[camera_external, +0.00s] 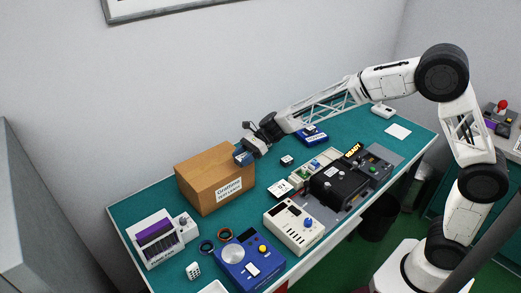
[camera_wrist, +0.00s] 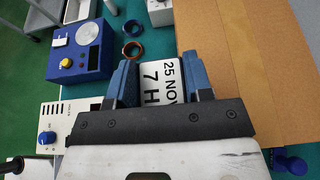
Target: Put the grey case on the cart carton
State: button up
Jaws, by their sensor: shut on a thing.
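The brown carton (camera_external: 198,187), with a white printed label on its front, stands at the back left of the green table. It also fills the right of the wrist view (camera_wrist: 225,30). My gripper (camera_external: 242,157) is at the upper right edge of the carton. In the wrist view, its blue fingers (camera_wrist: 160,65) are shut on a pale labelled thing (camera_wrist: 163,88), printed "25 NOV" and "7 H". Mostly its labelled face shows, so I cannot tell for sure that it is the grey case. I cannot tell whether it touches the carton.
A blue device (camera_external: 249,268) with a round plate, two small rings (camera_external: 225,234) and a white-and-purple device (camera_external: 156,238) stand in front of the carton. A cream box with a blue knob (camera_external: 294,226) and a black machine (camera_external: 338,186) stand to the right.

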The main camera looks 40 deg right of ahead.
send_over(215, 163)
jog(key=a, duration=0.1)
jog(key=shift+a+f, duration=0.1)
jog(key=shift+f, duration=0.55)
jog(key=shift+f, duration=0.15)
jog(key=shift+f, duration=1.6)
jog(key=shift+f, duration=0.15)
jog(key=o, duration=0.9)
jog(key=shift+o, duration=0.2)
jog(key=shift+d+r, duration=0.35)
jog(key=shift+d, duration=0.1)
jog(key=v, duration=1.1)
